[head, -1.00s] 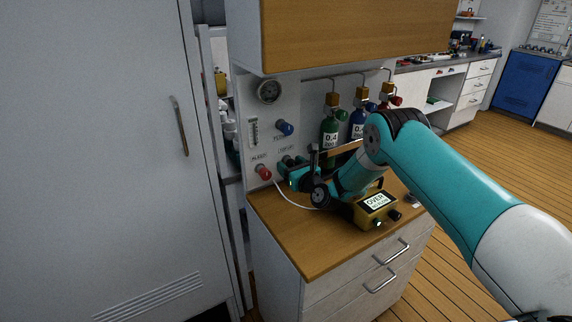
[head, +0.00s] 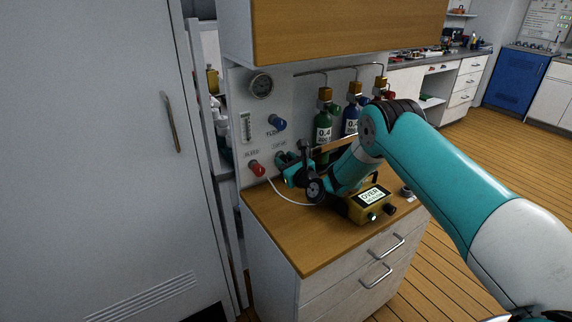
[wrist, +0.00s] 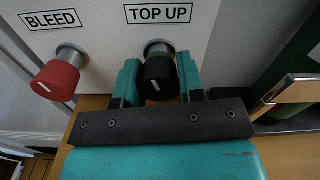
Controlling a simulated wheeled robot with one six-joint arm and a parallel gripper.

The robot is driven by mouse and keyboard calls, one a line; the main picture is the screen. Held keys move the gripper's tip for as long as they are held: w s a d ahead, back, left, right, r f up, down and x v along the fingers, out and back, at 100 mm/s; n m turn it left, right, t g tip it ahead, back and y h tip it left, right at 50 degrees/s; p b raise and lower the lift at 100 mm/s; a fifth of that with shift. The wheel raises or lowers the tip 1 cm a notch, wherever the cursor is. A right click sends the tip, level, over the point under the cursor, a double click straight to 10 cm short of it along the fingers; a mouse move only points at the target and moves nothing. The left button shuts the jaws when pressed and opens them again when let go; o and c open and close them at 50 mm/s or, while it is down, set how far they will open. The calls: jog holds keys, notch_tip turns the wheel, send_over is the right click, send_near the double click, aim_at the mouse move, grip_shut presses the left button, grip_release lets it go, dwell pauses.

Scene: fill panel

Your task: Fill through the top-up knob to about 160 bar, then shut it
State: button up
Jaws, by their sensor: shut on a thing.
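The top-up knob (wrist: 160,82) is black with a white pointer line and sits under the "TOP UP" label in the wrist view. My gripper (wrist: 158,85) is shut on it, one teal finger on each side. In the head view my gripper (head: 287,172) is at the panel (head: 291,103), and it largely hides the knob there. The round gauge (head: 261,85) is high on the panel; its needle is too small to read. A yellow meter (head: 368,203) on the counter shows a screen that seems to read "OVER".
The red bleed knob (wrist: 56,80) is just left of my gripper. A blue knob (head: 276,122) is above it. Green (head: 322,133) and blue (head: 350,121) cylinders stand right of the panel. A white hose lies on the wooden counter (head: 290,230), whose front left is clear.

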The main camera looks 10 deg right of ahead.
jog(key=n+b, duration=0.4)
jog(key=n, duration=0.2)
jog(key=shift+f, duration=0.15)
jog(key=n+b, duration=0.3)
jog(key=n, duration=0.2)
jog(key=shift+b, duration=0.35)
jog(key=shift+r+n, duration=0.2)
jog(key=shift+n, duration=0.2)
jog(key=o, duration=0.9)
